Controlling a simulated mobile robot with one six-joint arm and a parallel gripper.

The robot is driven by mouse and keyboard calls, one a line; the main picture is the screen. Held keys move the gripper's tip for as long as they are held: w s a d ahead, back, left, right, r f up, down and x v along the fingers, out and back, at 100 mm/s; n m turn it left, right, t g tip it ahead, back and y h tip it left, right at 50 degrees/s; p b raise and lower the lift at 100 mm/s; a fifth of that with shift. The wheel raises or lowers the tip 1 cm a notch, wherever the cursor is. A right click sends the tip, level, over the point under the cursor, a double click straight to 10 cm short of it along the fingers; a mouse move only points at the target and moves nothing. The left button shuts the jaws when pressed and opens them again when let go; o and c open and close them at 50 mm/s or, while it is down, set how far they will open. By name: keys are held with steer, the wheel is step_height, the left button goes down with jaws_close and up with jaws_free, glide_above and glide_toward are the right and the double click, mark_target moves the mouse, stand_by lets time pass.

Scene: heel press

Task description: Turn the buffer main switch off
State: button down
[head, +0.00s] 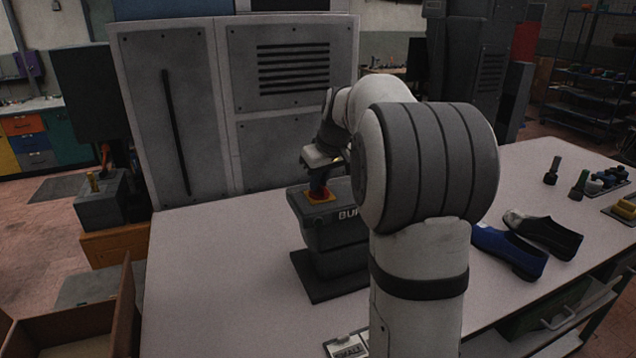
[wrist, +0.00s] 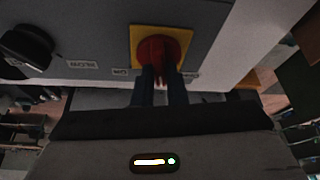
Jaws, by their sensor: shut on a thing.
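The buffer (head: 335,235) is a dark grey box on a stand on the table, with part of its "BU..." lettering showing. Its main switch is a red knob (wrist: 158,50) on a yellow plate (wrist: 138,34); the plate also shows in the head view (head: 312,201). My gripper (wrist: 163,75) is shut on the red knob, one dark finger on each side. In the head view it points down at the plate from above. An "ON" label (wrist: 121,72) is left of the plate in the wrist view. A label on the right is mostly hidden by a finger.
A black knob (wrist: 27,48) sits left of the switch, beside a small label (wrist: 82,64). Blue and black shoes (head: 510,250) stand right of my arm on the table (head: 215,260). The table left of the buffer is clear. A grey cabinet (head: 185,110) stands behind.

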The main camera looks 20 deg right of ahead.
steer(key=n+y+b, duration=0.1)
steer(key=n, duration=0.2)
steer(key=shift+f, duration=0.1)
steer(key=shift+n+g+y, duration=0.6)
steer(key=shift+n, duration=1.2)
steer(key=c, duration=1.5)
jaws_free()
steer(key=shift+o, duration=0.2)
steer(key=b+v, duration=0.1)
steer(key=v, duration=0.7)
steer(key=shift+w, duration=0.1)
